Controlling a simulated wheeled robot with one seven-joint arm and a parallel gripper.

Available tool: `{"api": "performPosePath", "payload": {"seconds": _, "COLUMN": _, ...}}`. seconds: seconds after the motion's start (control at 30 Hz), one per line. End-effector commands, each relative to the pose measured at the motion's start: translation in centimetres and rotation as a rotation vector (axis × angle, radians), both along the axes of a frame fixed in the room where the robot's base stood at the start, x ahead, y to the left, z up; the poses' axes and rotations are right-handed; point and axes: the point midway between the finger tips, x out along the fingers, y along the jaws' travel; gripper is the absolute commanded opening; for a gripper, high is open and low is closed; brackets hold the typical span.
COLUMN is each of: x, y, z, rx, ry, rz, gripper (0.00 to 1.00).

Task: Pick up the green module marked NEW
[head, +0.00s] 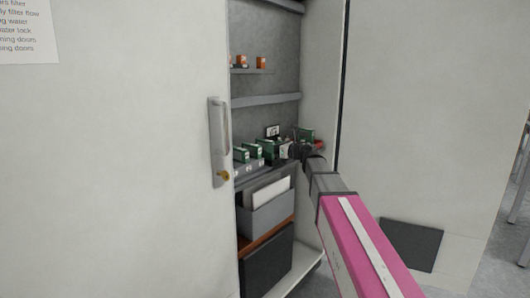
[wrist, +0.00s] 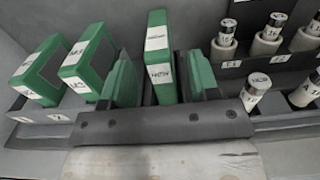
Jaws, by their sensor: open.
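A green module (wrist: 161,62) with two white labels stands in the middle of the wrist view. The label lettering is too blurred to read surely as NEW. My gripper (wrist: 161,85) is open, with one finger on each side of this module. I cannot tell whether either finger touches it. Two other green modules with white labels, one at far left (wrist: 45,72) and one beside it (wrist: 88,62), stand in the rack. In the head view my gripper (head: 294,150) is at the cabinet shelf and partly hides the things there.
Several capped cylinders (wrist: 267,35) stand in pale holders at the right of the wrist view. The open cabinet has a grey bin (head: 268,215) below the shelf and small orange items (head: 261,62) above. A cabinet door (head: 130,160) stands at left.

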Motion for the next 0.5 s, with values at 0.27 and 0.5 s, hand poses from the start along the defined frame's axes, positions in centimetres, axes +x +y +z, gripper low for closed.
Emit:
{"api": "performPosePath", "payload": {"seconds": 0.27, "x": 2.4, "y": 2.9, "z": 0.0, "rx": 0.001, "ry": 0.001, "rz": 0.000, "gripper": 0.55}}
{"api": "performPosePath", "payload": {"seconds": 0.5, "x": 2.3, "y": 2.9, "z": 0.0, "rx": 0.001, "ry": 0.001, "rz": -0.001, "gripper": 0.52}}
